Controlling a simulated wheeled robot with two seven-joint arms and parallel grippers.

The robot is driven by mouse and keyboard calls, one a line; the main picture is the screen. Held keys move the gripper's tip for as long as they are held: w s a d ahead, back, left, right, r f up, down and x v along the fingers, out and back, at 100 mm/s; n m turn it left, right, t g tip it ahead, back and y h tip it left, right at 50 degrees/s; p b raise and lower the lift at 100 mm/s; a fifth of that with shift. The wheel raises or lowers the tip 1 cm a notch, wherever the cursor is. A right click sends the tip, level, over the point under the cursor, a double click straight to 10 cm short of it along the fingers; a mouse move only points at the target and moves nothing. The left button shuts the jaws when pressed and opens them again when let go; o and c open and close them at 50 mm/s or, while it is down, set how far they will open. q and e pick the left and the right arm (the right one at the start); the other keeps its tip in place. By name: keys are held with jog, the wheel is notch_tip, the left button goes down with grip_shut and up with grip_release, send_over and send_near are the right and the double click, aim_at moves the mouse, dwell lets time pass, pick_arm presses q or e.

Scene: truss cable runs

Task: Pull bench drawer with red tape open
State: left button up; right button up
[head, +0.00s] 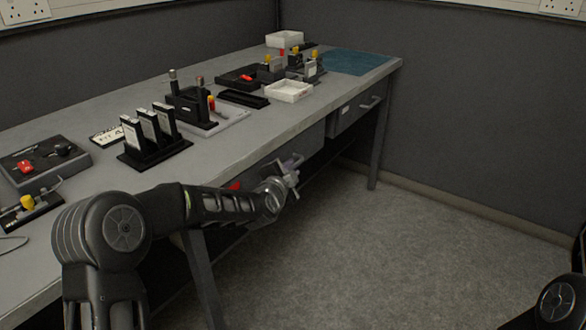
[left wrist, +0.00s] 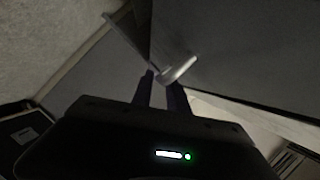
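The bench drawer with red tape (head: 234,186) is under the front edge of the bench, partly hidden behind my left arm. Only a small bit of the red tape shows. My left gripper (head: 291,171) is in front of this drawer at its handle. In the left wrist view, the pale bar handle (left wrist: 181,69) lies at the tips of my left gripper (left wrist: 163,82). Its two dark fingers stand apart, one on each side of the handle's near end; firm contact cannot be made out. My right gripper is out of view.
The grey bench (head: 235,150) carries a black rack, tool blocks, a white tray (head: 288,91) and a blue mat (head: 352,62). A second drawer (head: 352,113) with a bar handle and white label is farther right, beside a bench leg (head: 378,150). The floor (head: 400,240) in front is clear.

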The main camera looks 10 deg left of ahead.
pick_arm(q)
jog(key=shift+x, duration=1.4)
jog(key=shift+c, duration=0.4)
grip_shut()
